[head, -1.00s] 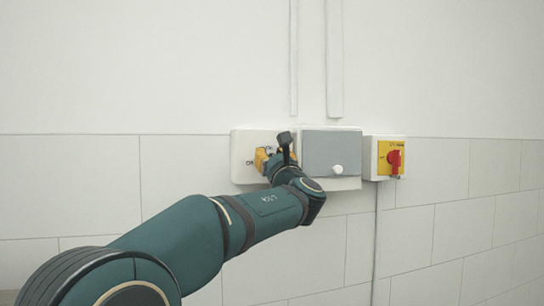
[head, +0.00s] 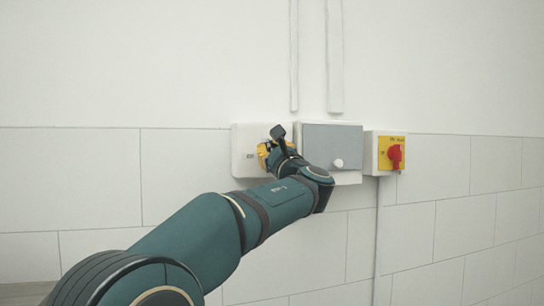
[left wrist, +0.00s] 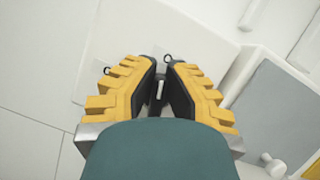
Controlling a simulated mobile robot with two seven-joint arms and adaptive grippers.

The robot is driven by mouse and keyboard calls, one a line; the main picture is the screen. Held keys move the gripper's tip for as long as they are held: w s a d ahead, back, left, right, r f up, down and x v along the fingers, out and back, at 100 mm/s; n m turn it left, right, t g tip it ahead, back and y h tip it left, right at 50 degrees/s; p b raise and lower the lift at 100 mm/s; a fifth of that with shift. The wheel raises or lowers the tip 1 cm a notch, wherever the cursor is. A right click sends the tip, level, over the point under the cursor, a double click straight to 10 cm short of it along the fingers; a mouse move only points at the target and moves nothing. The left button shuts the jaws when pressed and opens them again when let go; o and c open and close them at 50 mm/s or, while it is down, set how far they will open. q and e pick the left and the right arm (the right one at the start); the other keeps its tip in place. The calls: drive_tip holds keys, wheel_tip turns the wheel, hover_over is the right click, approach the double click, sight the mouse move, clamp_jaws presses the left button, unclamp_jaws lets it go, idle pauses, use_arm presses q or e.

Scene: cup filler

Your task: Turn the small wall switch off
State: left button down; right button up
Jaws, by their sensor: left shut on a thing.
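The small wall switch is a white square box (head: 245,140) on the wall, left of the grey-covered box. It also shows in the left wrist view as a pale plate (left wrist: 205,35). My left gripper (head: 267,152), with yellow ribbed fingers, is at the front of this box. In the left wrist view my left gripper (left wrist: 161,68) is shut on the switch's small knob (left wrist: 160,90), a little grey piece between the dark finger pads. The fingers and wrist hide most of the knob. A small dark mark shows on the plate. My right gripper is not in view.
A box with a grey cover (head: 328,146) and a white knob (head: 338,163) stands close to the right of the switch. Further right is a yellow plate with a red rotary switch (head: 395,156). The wall to the left is bare.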

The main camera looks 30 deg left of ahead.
use_arm(q)
drive_tip(key=n+g, duration=0.1)
drive_tip(key=n, duration=0.1)
drive_tip(key=n+g+b, duration=0.1)
drive_tip(key=n, duration=0.1)
drive_tip(key=shift+s+a+f+y, duration=0.1)
drive_tip(key=shift+s+a+y, duration=0.1)
drive_tip(key=shift+y, duration=0.2)
drive_tip(key=shift+s+a+f+n+g+h, duration=0.1)
drive_tip(key=shift+f+n+g+h, duration=0.45)
drive_tip(key=shift+n, duration=1.7)
drive_tip(key=shift+s+a+r+n+g+h, duration=0.15)
drive_tip(key=shift+n+g, duration=0.9)
drive_tip(key=shift+n, duration=1.15)
drive_tip(key=shift+s+f+n+g+h, duration=0.1)
drive_tip(key=shift+f+n+g+h, duration=0.45)
drive_tip(key=shift+n, duration=1.7)
drive_tip(key=shift+r+g+y, duration=0.2)
drive_tip(key=shift+g+y, duration=0.05)
drive_tip(key=c, duration=1)
unclamp_jaws()
drive_tip(key=shift+a, duration=0.1)
